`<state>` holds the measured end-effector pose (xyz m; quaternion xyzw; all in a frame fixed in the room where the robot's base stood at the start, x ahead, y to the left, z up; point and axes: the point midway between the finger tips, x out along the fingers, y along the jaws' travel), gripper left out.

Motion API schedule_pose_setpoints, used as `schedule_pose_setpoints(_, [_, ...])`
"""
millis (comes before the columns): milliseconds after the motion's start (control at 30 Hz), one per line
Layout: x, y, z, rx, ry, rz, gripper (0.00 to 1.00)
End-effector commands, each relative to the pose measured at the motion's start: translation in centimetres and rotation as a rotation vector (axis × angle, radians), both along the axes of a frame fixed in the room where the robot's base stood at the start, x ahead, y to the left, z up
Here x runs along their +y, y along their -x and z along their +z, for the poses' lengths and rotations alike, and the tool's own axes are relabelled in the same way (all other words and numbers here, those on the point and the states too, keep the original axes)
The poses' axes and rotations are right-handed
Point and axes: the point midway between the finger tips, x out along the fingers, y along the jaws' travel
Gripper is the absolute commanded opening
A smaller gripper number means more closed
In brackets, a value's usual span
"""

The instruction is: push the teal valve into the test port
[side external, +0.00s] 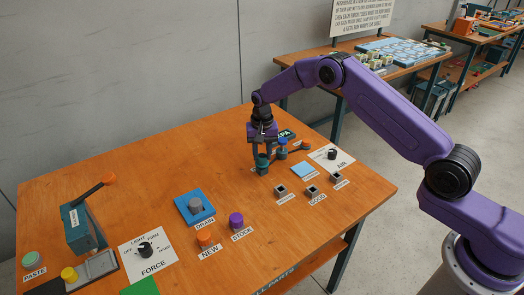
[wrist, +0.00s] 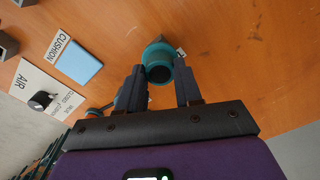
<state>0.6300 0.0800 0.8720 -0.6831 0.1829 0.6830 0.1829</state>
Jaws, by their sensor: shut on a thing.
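The teal valve (side external: 262,165) is a short round teal piece with a dark round face, which shows in the wrist view (wrist: 155,52). My gripper (side external: 261,154) points down over it, and in the wrist view its two dark fingers (wrist: 159,68) close on the valve's sides. The valve is at or just above the tabletop; I cannot tell whether it touches. A blue-and-teal fitting (side external: 281,149) stands just right of my gripper, near a teal lever with an orange end (side external: 305,146). No label clearly marks the test port, and my gripper partly hides that area.
A blue cushion pad (side external: 302,170) and several small grey square sockets (side external: 312,190) lie to the right. The AIR dial (side external: 332,154) is near the right edge. The DRAIN tray (side external: 194,208), orange NEW piece (side external: 205,239) and purple STOCK piece (side external: 236,220) stand nearer the front. The table's left-back area is clear.

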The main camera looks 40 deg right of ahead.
Motion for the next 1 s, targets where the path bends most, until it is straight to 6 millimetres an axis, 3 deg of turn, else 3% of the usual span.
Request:
schedule_pose_setpoints(600, [0.0,0.0,-1.3,-0.001,0.0,0.0,0.0])
schedule_pose_setpoints(633, [0.0,0.0,-1.3,-0.001,0.0,0.0,0.41])
schedule_pose_setpoints(700, [0.0,0.0,-1.3,-0.001,0.0,0.0,0.64])
schedule_pose_setpoints(1000, [0.0,0.0,-1.2,0.0,0.0,0.0,0.64])
